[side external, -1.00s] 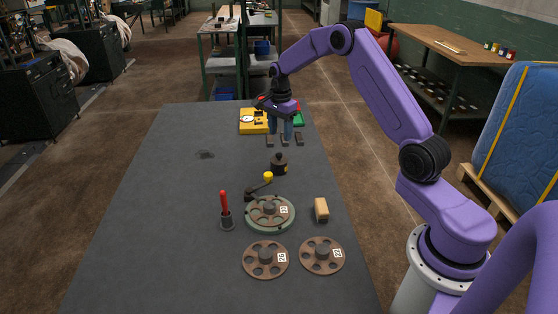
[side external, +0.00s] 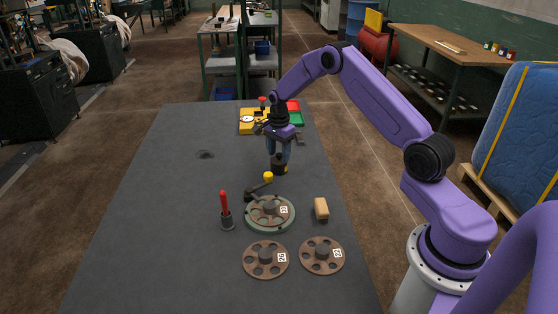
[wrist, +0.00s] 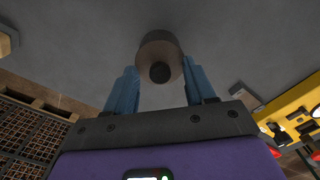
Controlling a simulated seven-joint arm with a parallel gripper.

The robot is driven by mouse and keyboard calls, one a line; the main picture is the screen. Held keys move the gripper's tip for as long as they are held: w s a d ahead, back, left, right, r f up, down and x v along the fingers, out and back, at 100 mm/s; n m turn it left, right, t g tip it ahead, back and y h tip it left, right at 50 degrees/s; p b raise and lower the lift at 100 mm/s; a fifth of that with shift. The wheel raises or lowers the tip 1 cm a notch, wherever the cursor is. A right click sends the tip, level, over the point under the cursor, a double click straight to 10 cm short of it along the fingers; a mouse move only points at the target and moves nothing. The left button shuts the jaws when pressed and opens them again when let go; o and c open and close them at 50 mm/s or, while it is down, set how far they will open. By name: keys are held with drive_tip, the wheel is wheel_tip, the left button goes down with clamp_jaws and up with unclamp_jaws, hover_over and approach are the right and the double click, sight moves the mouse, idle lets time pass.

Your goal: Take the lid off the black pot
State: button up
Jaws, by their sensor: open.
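The small black pot (side external: 279,168) stands upright on the dark table, in the middle. Its upper part is partly hidden by my fingers in the side view. In the wrist view the pot (wrist: 160,45) shows as a dark round body with a darker round knob (wrist: 160,73) on its lid. My gripper (side external: 279,153) points down just over the pot. Its blue fingers are open, and in the wrist view the gripper (wrist: 160,68) has one finger on each side of the knob. I cannot tell whether they touch it.
A red-handled tool (side external: 225,205), a wooden block (side external: 321,209) and two brown discs are nearer. The table's left side is mostly clear.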

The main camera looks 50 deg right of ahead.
clamp_jaws()
drive_tip(key=shift+r, duration=0.1)
